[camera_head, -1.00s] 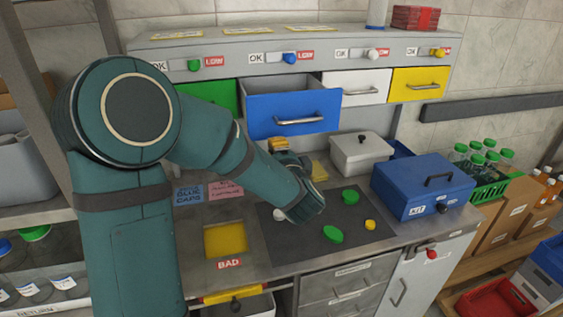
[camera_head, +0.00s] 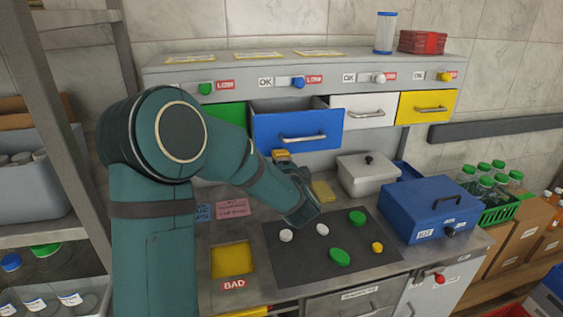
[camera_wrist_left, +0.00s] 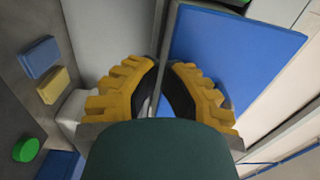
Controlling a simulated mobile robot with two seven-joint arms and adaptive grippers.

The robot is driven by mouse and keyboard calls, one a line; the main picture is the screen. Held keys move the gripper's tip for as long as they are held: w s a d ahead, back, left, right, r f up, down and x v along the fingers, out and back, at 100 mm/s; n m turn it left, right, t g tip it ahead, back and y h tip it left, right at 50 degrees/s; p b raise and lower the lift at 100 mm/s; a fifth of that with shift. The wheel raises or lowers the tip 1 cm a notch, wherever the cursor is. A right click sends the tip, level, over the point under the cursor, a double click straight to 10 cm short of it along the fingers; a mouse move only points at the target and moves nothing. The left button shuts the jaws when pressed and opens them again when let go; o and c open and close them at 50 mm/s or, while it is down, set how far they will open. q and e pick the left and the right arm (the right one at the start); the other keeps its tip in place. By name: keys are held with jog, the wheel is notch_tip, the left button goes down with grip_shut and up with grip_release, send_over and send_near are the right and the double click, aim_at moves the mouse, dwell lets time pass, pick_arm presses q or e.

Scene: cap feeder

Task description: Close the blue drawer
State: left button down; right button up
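The blue drawer (camera_head: 272,130) stands pulled out of the cabinet, with its dark inside showing over the front panel and a metal handle (camera_head: 303,138) on that front. My left gripper (camera_head: 282,156) is just below the drawer front, mostly hidden behind my own wrist; only some yellow finger shows. In the left wrist view, the yellow fingers of my left gripper (camera_wrist_left: 167,68) have their tips close together with a narrow gap. A blue drawer surface (camera_wrist_left: 225,60) fills the right there. I cannot tell whether the fingers touch it. My right gripper is out of view.
Green (camera_head: 230,113), white (camera_head: 363,110) and yellow (camera_head: 426,106) drawers flank it, all flush. Below are a grey lidded box (camera_head: 367,172), a blue case (camera_head: 433,212) and a dark mat (camera_head: 290,262) with loose caps. Open air lies before the drawer front.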

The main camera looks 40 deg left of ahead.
pick_arm(q)
jog(key=p+x, duration=0.3)
jog(key=x, duration=0.7)
jog(key=shift+w+a+p, duration=0.25)
jog(key=shift+w+p, duration=0.1)
jog(key=shift+p, duration=0.05)
jog(key=shift+w+a, duration=0.25)
jog(key=shift+a, duration=0.1)
jog(key=shift+r, duration=0.1)
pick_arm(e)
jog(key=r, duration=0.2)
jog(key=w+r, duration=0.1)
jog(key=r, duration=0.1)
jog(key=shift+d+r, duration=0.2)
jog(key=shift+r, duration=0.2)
